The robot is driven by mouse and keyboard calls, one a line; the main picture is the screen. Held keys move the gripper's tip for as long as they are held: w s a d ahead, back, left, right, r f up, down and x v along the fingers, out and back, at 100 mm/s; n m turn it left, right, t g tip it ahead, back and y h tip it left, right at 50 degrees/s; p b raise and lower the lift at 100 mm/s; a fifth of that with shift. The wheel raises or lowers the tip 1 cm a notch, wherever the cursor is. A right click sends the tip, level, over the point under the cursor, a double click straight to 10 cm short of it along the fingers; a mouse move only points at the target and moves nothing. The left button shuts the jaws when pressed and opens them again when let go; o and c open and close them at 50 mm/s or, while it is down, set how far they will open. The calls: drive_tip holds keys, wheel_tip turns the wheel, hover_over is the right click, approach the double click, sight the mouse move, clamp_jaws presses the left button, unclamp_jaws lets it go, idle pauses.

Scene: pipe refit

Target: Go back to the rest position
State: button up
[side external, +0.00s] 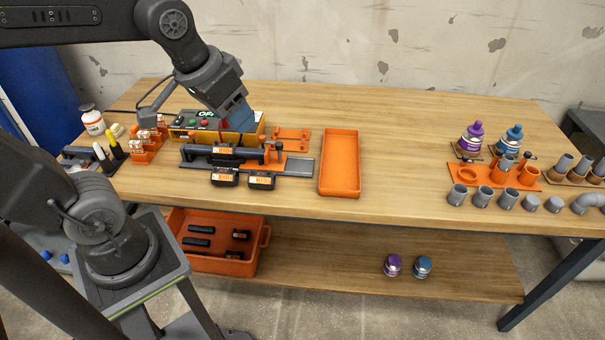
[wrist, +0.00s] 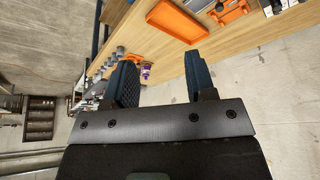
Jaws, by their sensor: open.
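My gripper (wrist: 162,82) shows in the wrist view with its two dark blue fingers spread apart and nothing between them. In the side external view my gripper (side external: 238,118) is above the left part of the workbench (side external: 400,125), in front of the control box (side external: 190,127) with its lit display. It is tilted, and its fingertips overlap the box in the picture; whether they touch it I cannot tell. A dark pipe (side external: 235,153) lies in the clamp fixture on a grey rail (side external: 300,166) just below my gripper.
An empty orange tray (side external: 340,186) stands right of the rail. Two black-and-orange blocks (side external: 262,181) sit in front of it. Purple (side external: 471,134) and blue (side external: 512,137) bottles and grey pipe fittings (side external: 483,198) stand at the right. The bench's middle is clear.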

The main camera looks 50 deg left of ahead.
drive_tip(key=shift+m+t, duration=0.5)
drive_tip(key=s, duration=0.1)
drive_tip(key=s+d, duration=0.1)
drive_tip(key=s, duration=0.1)
drive_tip(key=s+f, duration=0.1)
drive_tip(key=shift+s+d+f, duration=0.1)
drive_tip(key=shift+s+d, duration=0.15)
drive_tip(key=shift+d, duration=0.1)
idle(1.8)
